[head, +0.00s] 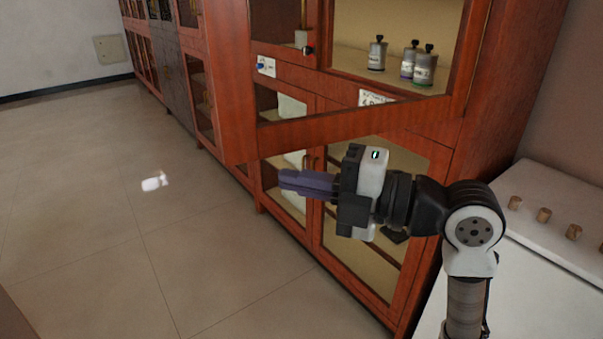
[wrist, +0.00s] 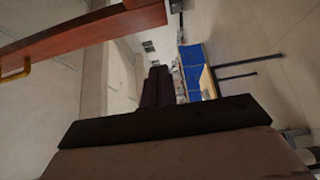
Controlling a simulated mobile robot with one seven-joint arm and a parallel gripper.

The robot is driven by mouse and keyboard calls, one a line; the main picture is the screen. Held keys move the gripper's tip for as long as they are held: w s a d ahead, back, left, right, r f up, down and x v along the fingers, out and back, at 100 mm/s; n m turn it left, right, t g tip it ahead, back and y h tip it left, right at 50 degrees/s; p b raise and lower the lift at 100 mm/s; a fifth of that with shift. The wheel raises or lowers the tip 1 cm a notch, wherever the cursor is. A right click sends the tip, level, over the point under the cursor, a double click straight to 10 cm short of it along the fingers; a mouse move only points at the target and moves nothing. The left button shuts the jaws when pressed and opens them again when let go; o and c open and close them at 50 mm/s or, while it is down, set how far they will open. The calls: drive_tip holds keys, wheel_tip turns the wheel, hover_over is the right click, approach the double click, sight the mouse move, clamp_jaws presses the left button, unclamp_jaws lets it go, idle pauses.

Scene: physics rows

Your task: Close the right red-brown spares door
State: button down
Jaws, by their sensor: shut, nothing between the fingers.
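The right red-brown spares door (head: 345,127) is a glazed upper cabinet door that stands swung open. Its hinge side is at the right, and its free edge (head: 230,85) stands out to the left. My gripper (head: 283,183) is shut and empty, just below the door's bottom rail in the head view, its fingers pointing left. I cannot tell whether it touches the door. In the wrist view the shut fingers (wrist: 157,86) are in the middle, and the door (wrist: 90,35) crosses the upper left with a brass handle (wrist: 18,72).
Bottles (head: 378,54) stand on the shelf behind the door. Glazed lower doors (head: 360,250) are behind my gripper. A white counter (head: 560,260) with small wooden pegs is at the right. A white object (head: 154,182) shows over the floor at the left. The floor (head: 80,230) there is mostly clear.

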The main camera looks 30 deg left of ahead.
sight(246, 159)
drive_tip(key=a+p, duration=0.2)
drive_tip(key=a, duration=0.7)
drive_tip(key=shift+w+r, duration=0.1)
drive_tip(key=shift+w, duration=0.05)
drive_tip(key=shift+w+a, duration=0.3)
drive_tip(key=shift+a, duration=0.15)
